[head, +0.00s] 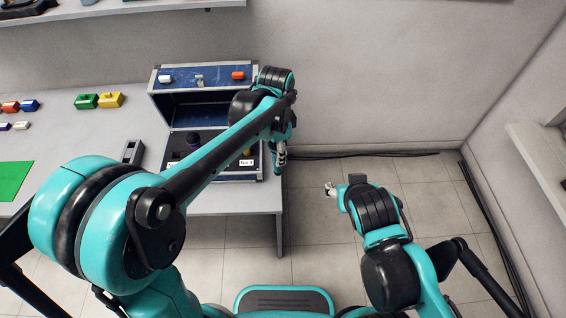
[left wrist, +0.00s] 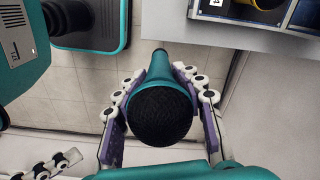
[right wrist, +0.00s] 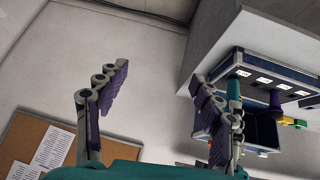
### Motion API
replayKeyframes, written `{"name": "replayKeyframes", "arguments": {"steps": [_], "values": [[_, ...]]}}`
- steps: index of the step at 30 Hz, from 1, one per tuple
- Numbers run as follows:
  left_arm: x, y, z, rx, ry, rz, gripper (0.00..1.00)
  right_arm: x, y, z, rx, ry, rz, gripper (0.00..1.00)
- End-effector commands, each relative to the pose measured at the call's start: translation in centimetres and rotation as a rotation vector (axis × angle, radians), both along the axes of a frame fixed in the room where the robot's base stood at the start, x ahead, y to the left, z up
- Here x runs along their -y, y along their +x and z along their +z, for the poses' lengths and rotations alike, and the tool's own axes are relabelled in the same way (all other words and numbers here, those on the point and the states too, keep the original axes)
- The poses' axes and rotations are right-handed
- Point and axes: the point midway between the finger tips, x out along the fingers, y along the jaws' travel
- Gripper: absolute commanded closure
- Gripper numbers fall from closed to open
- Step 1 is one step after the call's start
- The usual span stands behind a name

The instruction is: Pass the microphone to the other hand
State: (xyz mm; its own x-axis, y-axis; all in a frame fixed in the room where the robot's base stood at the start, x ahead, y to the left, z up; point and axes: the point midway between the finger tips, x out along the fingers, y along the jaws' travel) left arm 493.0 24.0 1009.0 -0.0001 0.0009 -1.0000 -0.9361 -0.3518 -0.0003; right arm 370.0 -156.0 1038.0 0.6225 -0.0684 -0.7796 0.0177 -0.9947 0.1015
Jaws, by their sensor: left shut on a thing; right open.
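The microphone (left wrist: 160,112) has a round black mesh head and a teal handle. In the left wrist view its head faces the camera and its handle runs away between the fingers. My left gripper (left wrist: 158,76) is shut on it, with a finger on each side. In the head view my left gripper (head: 279,152) is just off the table's right edge. My right gripper (right wrist: 160,75) is open, with nothing between its fingers. In the head view my right gripper (head: 331,189) is right of and lower than the left one, apart from it.
An open blue case (head: 205,103) stands on the table's right end, with a purple-and-black microphone (head: 193,141) in it. The grey table (head: 230,202) also carries colored blocks (head: 99,100) and a green mat (head: 14,180). Open floor (head: 320,240) lies right of the table, before the wall.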

Motion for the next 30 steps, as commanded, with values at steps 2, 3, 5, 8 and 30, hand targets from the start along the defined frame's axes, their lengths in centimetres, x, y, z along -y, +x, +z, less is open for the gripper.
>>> {"name": "replayKeyframes", "arguments": {"steps": [2,3,5,8,30], "values": [[0.0,0.0,0.0,0.000,0.000,0.000,1.00,-1.9,0.8,0.1,0.045,-0.039,0.031,0.34],[0.0,0.0,0.0,0.000,0.000,0.000,1.00,-2.9,1.2,0.3,0.073,-0.057,0.041,0.34],[0.0,0.0,0.0,0.000,0.000,0.000,1.00,-4.4,1.8,0.6,0.122,-0.077,0.058,0.34],[0.0,0.0,0.0,0.000,0.000,0.000,1.00,-7.2,2.4,1.5,0.216,-0.097,0.093,0.34],[0.0,0.0,0.0,0.000,0.000,0.001,1.00,-16.5,4.3,4.3,0.510,-0.044,0.211,0.34]]}}
